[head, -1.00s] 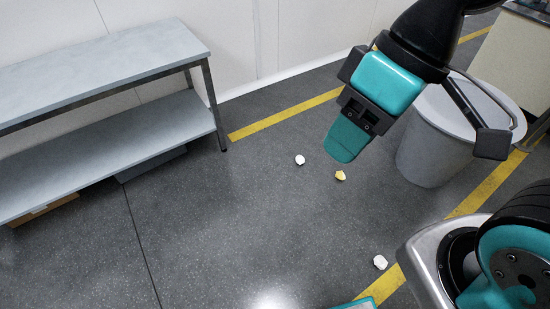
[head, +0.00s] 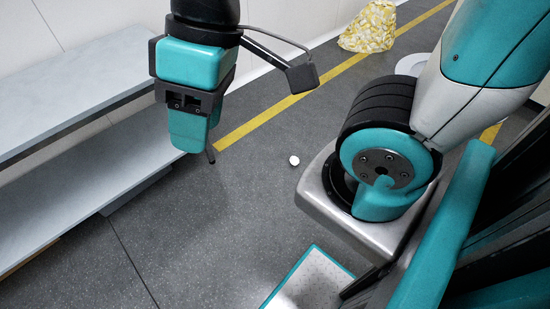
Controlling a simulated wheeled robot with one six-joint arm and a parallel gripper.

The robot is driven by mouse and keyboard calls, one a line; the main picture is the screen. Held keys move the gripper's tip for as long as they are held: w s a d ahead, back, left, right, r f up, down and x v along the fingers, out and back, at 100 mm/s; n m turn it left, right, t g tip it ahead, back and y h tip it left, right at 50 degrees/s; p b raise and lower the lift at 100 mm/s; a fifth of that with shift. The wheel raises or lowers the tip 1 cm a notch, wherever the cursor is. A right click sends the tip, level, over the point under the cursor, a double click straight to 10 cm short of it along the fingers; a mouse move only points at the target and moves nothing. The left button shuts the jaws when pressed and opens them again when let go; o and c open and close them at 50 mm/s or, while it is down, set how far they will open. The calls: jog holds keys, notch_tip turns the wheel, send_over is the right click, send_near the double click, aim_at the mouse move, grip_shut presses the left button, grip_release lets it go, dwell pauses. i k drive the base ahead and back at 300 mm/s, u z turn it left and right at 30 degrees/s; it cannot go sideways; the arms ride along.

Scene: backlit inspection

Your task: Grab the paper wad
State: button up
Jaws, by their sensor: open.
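One small white paper wad (head: 294,160) lies on the dark grey floor near the middle of the head view. My gripper (head: 190,135) hangs at the upper left, pointing down, with teal fingers and a black body. It is open and holds nothing visible. In the picture it is left of the wad and apart from it, above the floor in front of the shelf's leg. The gap between the fingers is not clearly seen from this side.
A grey metal shelf (head: 95,65) stands along the left. A yellow-and-white patterned bag (head: 368,27) stands at the top right. The round bin's pale rim (head: 413,64) shows behind my arm. Floor around the wad is clear; my own base fills the lower right.

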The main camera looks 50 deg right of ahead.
aim_at(294, 160)
jog(key=z, duration=0.1)
jog(key=i, duration=0.8)
jog(key=z, duration=0.85)
jog(key=i, duration=0.65)
jog(key=z, duration=0.5)
